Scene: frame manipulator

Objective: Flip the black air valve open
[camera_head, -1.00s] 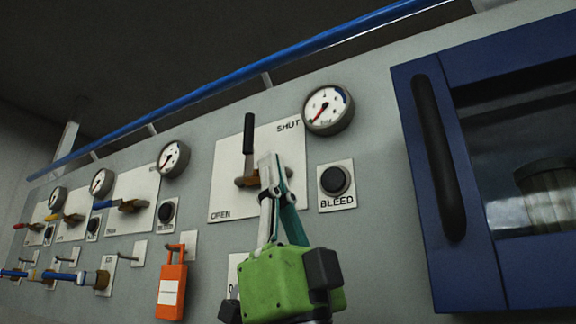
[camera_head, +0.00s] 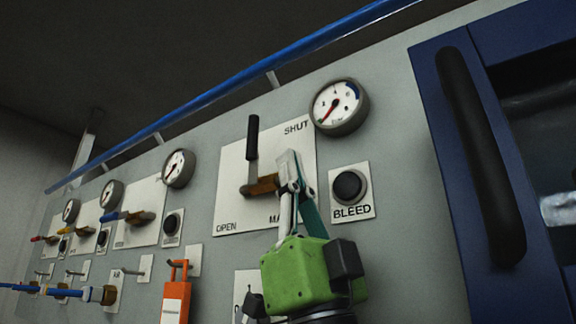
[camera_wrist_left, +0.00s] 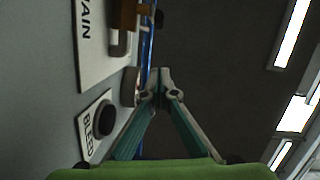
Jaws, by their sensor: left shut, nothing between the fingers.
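The black air valve handle (camera_head: 252,137) stands upright on a brass valve body (camera_head: 262,186). It is mounted on a white plate (camera_head: 232,209) marked SHUT at upper right and OPEN at lower left. My left gripper (camera_head: 288,160) is shut and empty, its tips just right of the brass body, below and right of the black handle. In the left wrist view, the closed tips (camera_wrist_left: 158,76) show beside the panel, with part of the brass body (camera_wrist_left: 124,15) at the top. Whether the tips touch the valve I cannot tell. My right gripper is not in view.
A pressure gauge (camera_head: 339,106) and a black BLEED button (camera_head: 348,186) are right of the plate. A blue-framed cabinet with a black handle (camera_head: 481,156) stands further right. Smaller valves and gauges line the left. An orange tag (camera_head: 176,302) hangs below. A blue pipe (camera_head: 238,88) runs above.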

